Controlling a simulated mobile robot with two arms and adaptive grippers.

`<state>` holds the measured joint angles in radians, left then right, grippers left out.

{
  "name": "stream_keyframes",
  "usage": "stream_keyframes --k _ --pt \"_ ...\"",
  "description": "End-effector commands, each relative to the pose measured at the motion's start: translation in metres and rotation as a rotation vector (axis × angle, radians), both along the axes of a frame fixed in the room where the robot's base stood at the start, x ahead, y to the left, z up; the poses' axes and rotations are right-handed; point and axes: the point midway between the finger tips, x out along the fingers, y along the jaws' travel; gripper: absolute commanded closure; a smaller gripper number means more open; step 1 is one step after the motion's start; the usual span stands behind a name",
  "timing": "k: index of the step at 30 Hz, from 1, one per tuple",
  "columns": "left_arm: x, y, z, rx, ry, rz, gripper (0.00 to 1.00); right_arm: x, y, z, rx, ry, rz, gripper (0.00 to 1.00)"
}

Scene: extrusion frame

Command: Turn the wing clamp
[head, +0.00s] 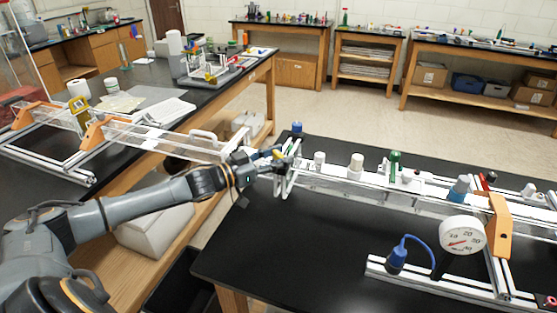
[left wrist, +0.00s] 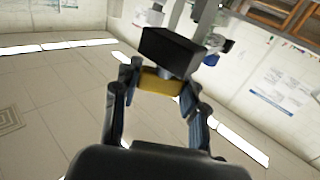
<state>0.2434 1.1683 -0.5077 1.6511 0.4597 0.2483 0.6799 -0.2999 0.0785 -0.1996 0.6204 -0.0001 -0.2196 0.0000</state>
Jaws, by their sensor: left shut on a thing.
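My left gripper (head: 268,160) is at the left end of the long rail frame on the black table. It is shut on the yellow part of the wing clamp (left wrist: 160,82), which lies between its two fingertips (left wrist: 160,88) in the left wrist view. A black block (left wrist: 170,52) sits right beyond the yellow part and hides some of what is behind it. In the head view the clamp is small and mostly covered by the fingers. My right gripper is not in view.
The rail frame (head: 330,188) carries several fittings, including a white cylinder (head: 356,165) and a green-topped post (head: 394,163). A round dial gauge (head: 462,236) stands at the front right. A second bench (head: 130,95) with another frame is at left.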

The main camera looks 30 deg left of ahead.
Motion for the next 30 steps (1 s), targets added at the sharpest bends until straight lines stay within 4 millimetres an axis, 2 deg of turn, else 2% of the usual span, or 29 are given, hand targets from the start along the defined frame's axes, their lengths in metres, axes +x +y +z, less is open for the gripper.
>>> stream_keyframes --k 15,30 --pt "0.0021 0.0009 0.0026 0.002 -0.004 -0.265 0.89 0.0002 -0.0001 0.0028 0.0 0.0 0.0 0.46" --pt "0.0011 -0.0006 0.0016 -0.001 -0.003 -0.355 0.89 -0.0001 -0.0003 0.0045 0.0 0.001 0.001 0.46"
